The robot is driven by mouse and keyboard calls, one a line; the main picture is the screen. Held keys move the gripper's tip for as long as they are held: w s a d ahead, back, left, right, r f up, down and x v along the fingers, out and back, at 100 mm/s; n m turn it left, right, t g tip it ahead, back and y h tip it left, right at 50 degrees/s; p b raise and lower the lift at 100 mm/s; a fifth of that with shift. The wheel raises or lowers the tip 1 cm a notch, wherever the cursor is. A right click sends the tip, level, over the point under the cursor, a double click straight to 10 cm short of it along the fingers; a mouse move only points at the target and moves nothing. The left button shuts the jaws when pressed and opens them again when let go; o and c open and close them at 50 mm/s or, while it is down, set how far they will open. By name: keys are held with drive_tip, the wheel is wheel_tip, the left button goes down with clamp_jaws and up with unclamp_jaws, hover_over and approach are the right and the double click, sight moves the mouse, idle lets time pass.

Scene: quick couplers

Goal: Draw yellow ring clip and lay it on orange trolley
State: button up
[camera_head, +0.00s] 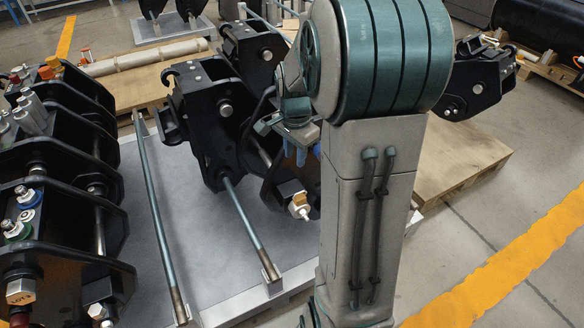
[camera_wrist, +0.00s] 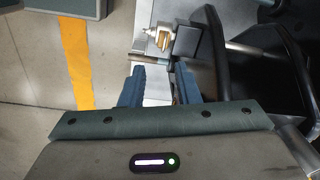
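A small yellowish piece (camera_head: 299,203) sits at the end of a metal pin beside a dark block, at the front of a black coupler. It seems to be the yellow ring clip, but its ring shape is too small to make out. In the wrist view the yellow piece (camera_wrist: 162,40) shows beyond my fingertips, next to a grey block. My gripper (camera_wrist: 160,84) is open, its two blue fingers apart with no object held between them. In the head view my gripper (camera_head: 302,155) is above the yellowish piece, partly hidden by my arm. I see no orange trolley in either view.
Black couplers (camera_head: 208,125) stand on a grey metal platform (camera_head: 185,240) with long rods (camera_head: 158,220) lying across it. More black brackets with capped fittings (camera_head: 35,115) crowd the left. A wooden pallet (camera_head: 455,160) lies behind right. Floor beyond the yellow stripe (camera_head: 510,262) is clear.

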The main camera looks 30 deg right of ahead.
sight(301, 192)
drive_tip(key=d+f+m+b, duration=0.1)
drive_tip(key=f+b, duration=0.1)
drive_tip(key=f, duration=0.5)
drive_tip(key=w+d+f+m+b, duration=0.1)
drive_tip(key=f+b, duration=0.1)
drive_tip(key=f, duration=0.5)
drive_tip(key=w+d+f+m+b, duration=0.1)
drive_tip(key=f+b, duration=0.1)
drive_tip(key=f, duration=0.5)
drive_tip(key=shift+w+d+f+b, duration=0.15)
drive_tip(key=shift+w+d+b, duration=0.05)
drive_tip(key=shift+b, duration=0.15)
clamp_jaws()
